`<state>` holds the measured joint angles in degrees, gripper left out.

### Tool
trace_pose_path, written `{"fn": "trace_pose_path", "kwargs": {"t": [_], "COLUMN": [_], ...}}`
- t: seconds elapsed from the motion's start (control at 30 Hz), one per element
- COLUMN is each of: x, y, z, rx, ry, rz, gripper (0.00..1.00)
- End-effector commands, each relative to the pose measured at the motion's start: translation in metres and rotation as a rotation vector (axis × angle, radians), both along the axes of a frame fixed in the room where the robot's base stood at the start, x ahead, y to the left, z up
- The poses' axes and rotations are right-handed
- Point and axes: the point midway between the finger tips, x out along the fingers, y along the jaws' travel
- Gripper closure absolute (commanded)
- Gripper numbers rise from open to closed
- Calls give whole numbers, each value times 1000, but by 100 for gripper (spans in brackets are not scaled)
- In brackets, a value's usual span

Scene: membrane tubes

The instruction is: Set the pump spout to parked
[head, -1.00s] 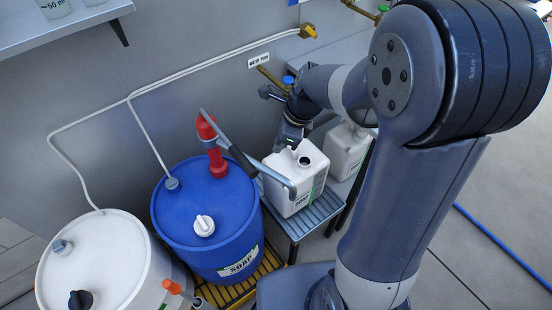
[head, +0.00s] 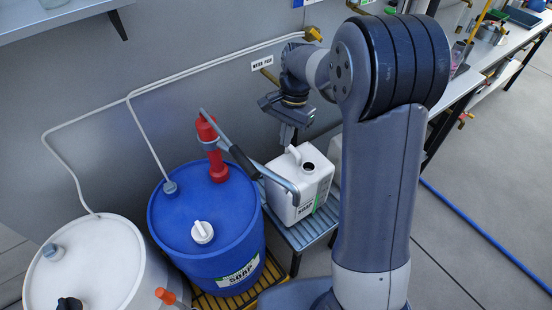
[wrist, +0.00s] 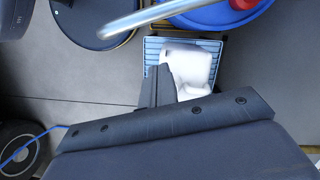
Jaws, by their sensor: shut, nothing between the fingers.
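The red hand pump (head: 217,165) stands upright on the blue soap drum (head: 230,255). A lever with a black grip (head: 243,162) crosses in front of the spout. My gripper (head: 288,142) is shut and empty, pointing down above and behind the jerrycan, apart from the spout. In the wrist view, a grey curved tube (wrist: 155,17) crosses the top, and the dark finger (wrist: 155,90) hides part of the jerrycan (wrist: 188,68).
The jerrycan stands on a grey slatted stand (head: 318,230). A second white can (head: 335,152) is partly hidden behind my arm. A white drum (head: 90,265) stands at the left. White hoses run along the wall. A blue hose (head: 480,225) lies on open floor at right.

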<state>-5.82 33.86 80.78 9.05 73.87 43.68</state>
Motion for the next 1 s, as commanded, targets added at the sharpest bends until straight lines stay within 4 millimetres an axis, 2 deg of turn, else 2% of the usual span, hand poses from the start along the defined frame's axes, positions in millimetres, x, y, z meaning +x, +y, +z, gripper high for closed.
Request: {"fn": "trace_pose_path", "kwargs": {"t": [0.1,0.2,0.43,0.87,1.0], "x": [-5,-11,-30,-34,-41], "y": [4,9,27,30,43], "z": [-25,-39,-49,-52,-52], "rx": [0,1,1,0,1], "ry": [5,2,1,0,-1], "rz": [1,1,0,-2,-17], "gripper": [100,100,100,100,100]}}
